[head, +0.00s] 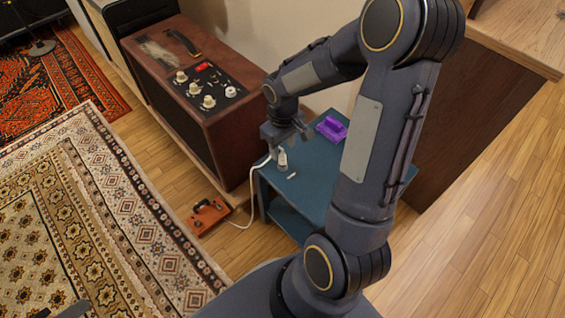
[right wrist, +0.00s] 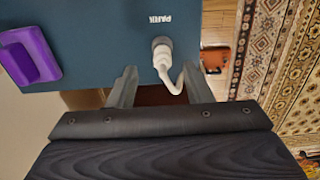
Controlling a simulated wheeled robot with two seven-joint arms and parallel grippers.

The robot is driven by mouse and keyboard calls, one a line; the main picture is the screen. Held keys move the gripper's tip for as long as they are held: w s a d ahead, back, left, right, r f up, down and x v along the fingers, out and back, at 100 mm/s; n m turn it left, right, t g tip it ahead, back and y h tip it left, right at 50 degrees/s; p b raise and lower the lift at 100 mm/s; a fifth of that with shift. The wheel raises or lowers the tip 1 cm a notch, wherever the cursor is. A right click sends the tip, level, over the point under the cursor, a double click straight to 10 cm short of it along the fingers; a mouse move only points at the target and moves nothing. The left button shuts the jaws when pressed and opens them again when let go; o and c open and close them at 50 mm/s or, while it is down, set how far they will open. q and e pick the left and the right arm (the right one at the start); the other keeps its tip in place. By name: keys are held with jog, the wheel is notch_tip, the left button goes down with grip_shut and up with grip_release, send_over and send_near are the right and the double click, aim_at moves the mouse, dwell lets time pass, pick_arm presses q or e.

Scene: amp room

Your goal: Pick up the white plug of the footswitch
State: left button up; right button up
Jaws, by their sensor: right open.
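The white plug (head: 283,160) of the footswitch stands on the teal table (head: 305,180). In the right wrist view the plug (right wrist: 162,50) lies just beyond the fingertips, roughly between their lines, with its white cable curving back past the right finger. My right gripper (head: 285,136) is open and empty, close to the plug; its two fingers (right wrist: 158,76) show apart in the wrist view. The orange footswitch (head: 209,215) is on the floor left of the table, joined to the white cable (head: 246,217). Grey parts at the head view's bottom left may be my left gripper (head: 62,312); its jaws are unclear.
A purple object (head: 331,128) lies on the table behind the plug. A brown amplifier (head: 190,90) with several knobs stands left of the table. Patterned rugs (head: 110,190) cover the floor at left. A wooden cabinet (head: 460,110) is at right.

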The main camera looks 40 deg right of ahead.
aim_at(282, 154)
notch_tip(282, 154, down, 5)
jog(key=b, duration=0.2)
jog(key=shift+s+a+b, duration=0.1)
jog(key=shift+a+b, duration=0.05)
jog(key=shift+b, duration=0.25)
jog(key=shift+r, duration=0.1)
grip_shut()
jog(key=shift+r, duration=0.1)
